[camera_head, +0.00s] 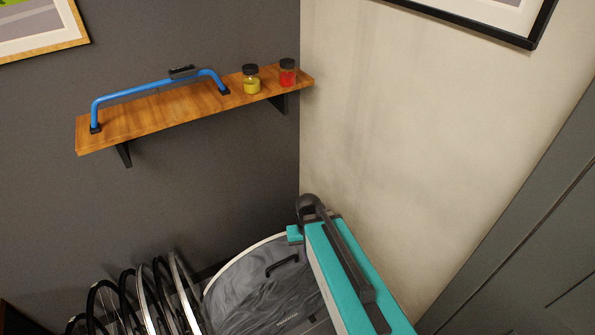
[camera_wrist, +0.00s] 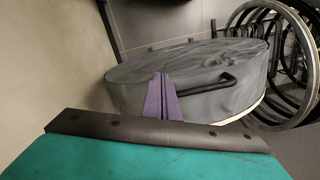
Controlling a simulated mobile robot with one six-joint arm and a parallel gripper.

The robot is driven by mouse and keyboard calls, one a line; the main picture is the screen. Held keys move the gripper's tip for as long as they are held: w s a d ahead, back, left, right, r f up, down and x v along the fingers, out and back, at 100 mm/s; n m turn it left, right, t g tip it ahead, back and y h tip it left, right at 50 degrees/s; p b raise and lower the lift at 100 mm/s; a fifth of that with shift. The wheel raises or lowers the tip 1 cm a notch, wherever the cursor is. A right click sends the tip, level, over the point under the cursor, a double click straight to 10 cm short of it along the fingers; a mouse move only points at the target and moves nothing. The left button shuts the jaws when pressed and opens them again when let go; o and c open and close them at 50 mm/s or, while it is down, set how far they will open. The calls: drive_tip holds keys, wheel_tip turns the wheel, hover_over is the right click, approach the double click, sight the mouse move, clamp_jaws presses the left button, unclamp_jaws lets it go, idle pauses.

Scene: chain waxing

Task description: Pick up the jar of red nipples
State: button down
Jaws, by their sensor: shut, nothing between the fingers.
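The jar of red nipples (camera_head: 287,72) stands upright near the right end of a wooden wall shelf (camera_head: 160,117). It has a dark lid and red contents low in the clear body. It does not show in the wrist view. My gripper (camera_wrist: 160,77) shows in the wrist view as two purple fingers pressed together, with nothing between them. It points toward a grey round bag, well away from the jar. In the head view my teal arm is below and to the right of the shelf, and I cannot make out the fingers.
A jar with yellow contents (camera_head: 251,79) stands just left of the red one. A blue handlebar (camera_head: 150,90) lies further left on the shelf. Below are the grey round bag (camera_head: 250,300) with a black handle and several bicycle wheels (camera_head: 150,298). A pale wall (camera_head: 400,140) borders the right side.

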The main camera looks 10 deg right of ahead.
drive_tip(key=s+f+n+g+b, duration=0.1)
drive_tip(key=s+f+g+b, duration=0.4)
drive_tip(key=s+f, duration=2)
wheel_tip(320, 180, down, 4)
drive_tip(key=b, duration=0.6)
drive_tip(key=shift+r+b, duration=0.15)
drive_tip(key=shift+b, duration=0.15)
drive_tip(key=c, duration=2.5)
unclamp_jaws()
drive_tip(key=shift+w, duration=0.1)
